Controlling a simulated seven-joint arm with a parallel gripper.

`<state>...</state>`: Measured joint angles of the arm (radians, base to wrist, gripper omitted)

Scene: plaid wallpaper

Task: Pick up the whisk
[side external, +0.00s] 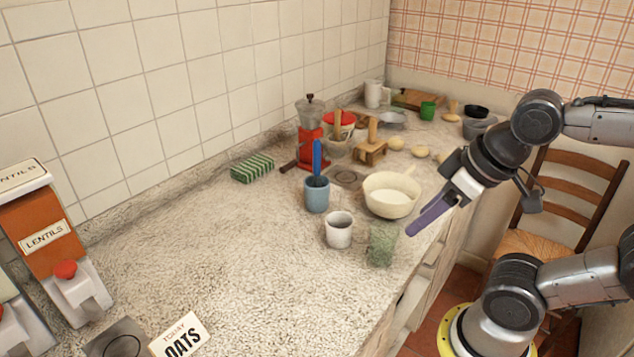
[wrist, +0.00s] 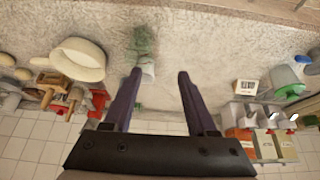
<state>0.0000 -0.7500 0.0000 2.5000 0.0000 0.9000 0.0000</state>
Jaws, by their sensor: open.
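I cannot make out a whisk for certain in either view. A blue upright handle (side external: 317,158) stands in a blue cup (side external: 317,198) on the counter; its lower end is hidden in the cup, so I cannot tell what tool it is. My gripper (side external: 414,230) has long purple fingers and hangs over the counter's right edge, to the right of the cup and well apart from it. In the wrist view the gripper (wrist: 158,73) is open, with its two fingers spread and nothing held between them.
A white mug (side external: 339,230), a green textured glass (side external: 381,245) and a cream pan (side external: 392,195) stand between the blue cup and my gripper. A red grinder (side external: 312,145) and a striped green sponge (side external: 253,168) are behind. The counter's front left (side external: 220,260) is mostly clear.

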